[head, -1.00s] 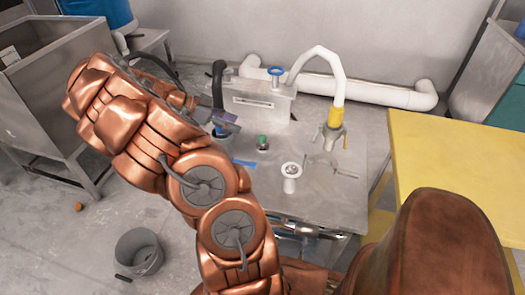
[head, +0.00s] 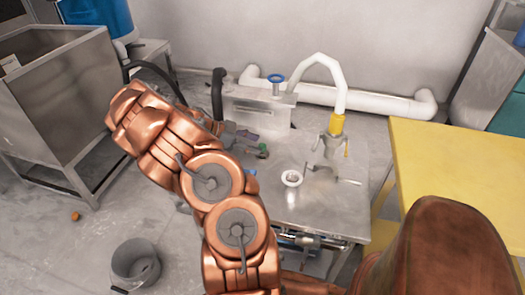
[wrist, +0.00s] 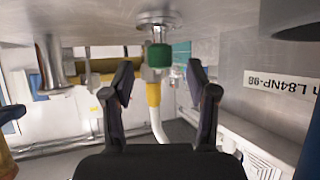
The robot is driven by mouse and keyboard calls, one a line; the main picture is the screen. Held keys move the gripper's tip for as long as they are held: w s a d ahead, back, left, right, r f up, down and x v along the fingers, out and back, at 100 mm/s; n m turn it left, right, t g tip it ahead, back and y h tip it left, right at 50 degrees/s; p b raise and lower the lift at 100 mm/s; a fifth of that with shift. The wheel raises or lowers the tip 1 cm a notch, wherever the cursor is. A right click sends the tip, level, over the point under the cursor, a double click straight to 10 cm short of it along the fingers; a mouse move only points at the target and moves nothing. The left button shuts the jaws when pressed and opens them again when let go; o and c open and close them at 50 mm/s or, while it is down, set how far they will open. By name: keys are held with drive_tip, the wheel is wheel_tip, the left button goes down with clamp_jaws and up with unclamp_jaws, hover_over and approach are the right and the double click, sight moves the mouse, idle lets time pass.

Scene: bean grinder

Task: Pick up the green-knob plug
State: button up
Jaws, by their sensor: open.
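The green-knob plug (head: 264,150) stands on the grey metal worktop (head: 318,212) in the head view, near its middle left. In the wrist view, which looks upside down, the green knob (wrist: 159,55) hangs below a round metal base on the worktop. My gripper (wrist: 160,72) is open, with one dark finger to each side of the knob in the picture. The fingers do not appear to touch it. In the head view my gripper (head: 246,136) is just left of the knob and is partly hidden by my arm.
A white spout with a yellow collar (head: 336,125) rises behind. A metal box (head: 262,107) stands at the back. The worktop's front right is clear.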

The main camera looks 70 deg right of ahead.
drive_tip(key=shift+x, duration=1.15)
clamp_jaws()
